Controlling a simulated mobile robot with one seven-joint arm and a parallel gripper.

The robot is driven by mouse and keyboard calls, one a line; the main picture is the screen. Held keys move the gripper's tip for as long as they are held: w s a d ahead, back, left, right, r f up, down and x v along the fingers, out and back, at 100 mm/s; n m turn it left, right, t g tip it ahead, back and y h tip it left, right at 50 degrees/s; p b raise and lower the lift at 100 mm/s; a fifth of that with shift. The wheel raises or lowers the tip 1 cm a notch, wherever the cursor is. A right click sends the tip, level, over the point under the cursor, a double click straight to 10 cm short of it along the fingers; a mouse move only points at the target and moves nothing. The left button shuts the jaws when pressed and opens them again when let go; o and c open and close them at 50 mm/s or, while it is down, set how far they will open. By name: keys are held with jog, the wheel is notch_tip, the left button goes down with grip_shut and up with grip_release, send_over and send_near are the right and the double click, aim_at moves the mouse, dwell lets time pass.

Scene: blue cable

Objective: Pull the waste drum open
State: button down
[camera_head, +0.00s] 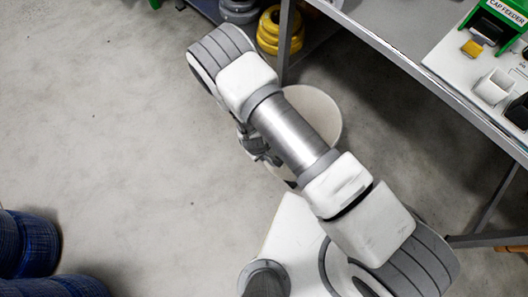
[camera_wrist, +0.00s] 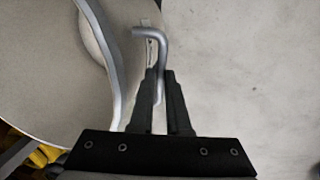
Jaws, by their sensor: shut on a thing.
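The pale round waste drum (camera_head: 325,112) stands on the floor at the end of the bench, partly hidden under my arm. In the wrist view its pale round top (camera_wrist: 50,70) fills the left side, with a curved grey metal band or rim (camera_wrist: 106,45) along it. A bent silver metal handle (camera_wrist: 152,34) shows beside the rim. My gripper (camera_wrist: 160,74) is shut on this handle, its two dark fingers on either side of the rod. In the head view the gripper is mostly hidden by my arm.
A grey metal bench (camera_head: 400,30) with a cap feeder (camera_head: 500,20) stands at the right, one leg close to the drum.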

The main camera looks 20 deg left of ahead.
jog(key=c, duration=0.9)
grip_release()
jog(key=shift+r, duration=0.1)
jog(key=s+r+p, duration=0.1)
jog(key=r+p, duration=0.1)
jog(key=r, duration=0.3)
jog(key=s+r+p, duration=0.1)
jog(key=r+p, duration=0.1)
jog(key=r, duration=0.4)
jog(key=s+a+r+p, duration=0.1)
jog(key=r+p, duration=0.1)
jog(key=r, duration=0.4)
jog(key=shift+a, duration=0.1)
jog(key=shift+w, duration=0.15)
